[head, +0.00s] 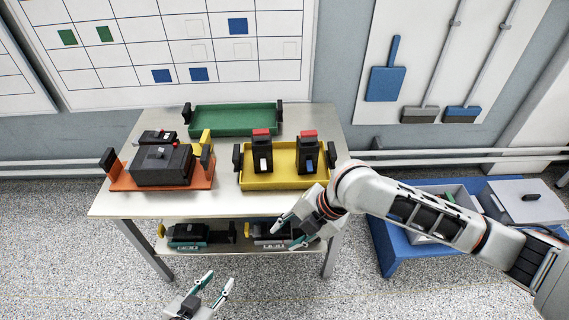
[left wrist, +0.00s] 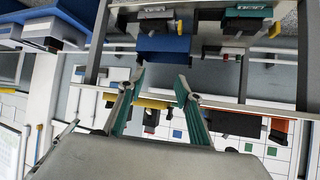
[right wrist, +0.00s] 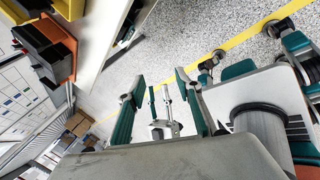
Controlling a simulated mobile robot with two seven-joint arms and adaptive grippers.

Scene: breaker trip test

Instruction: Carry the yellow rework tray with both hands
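The yellow rework tray (head: 275,184) sits on the white table, right of its middle, with a black upright handle at each end. Two black breaker units stand in it, a left one (head: 262,150) and a right one (head: 308,155), both with red tops. My right gripper (head: 288,236) is open and empty, in front of the table below the tray's right end. My left gripper (head: 218,282) is open and empty, low in front of the table and apart from the tray. A yellow edge, apparently this tray (left wrist: 150,103), shows between the left fingers in the left wrist view.
An orange tray (head: 123,184) with black units is at the table's left. A green tray (head: 235,121) lies at the back. The lower shelf (head: 215,244) holds more units. A blue stand (head: 395,264) with grey bins is at the right. The table's front strip is clear.

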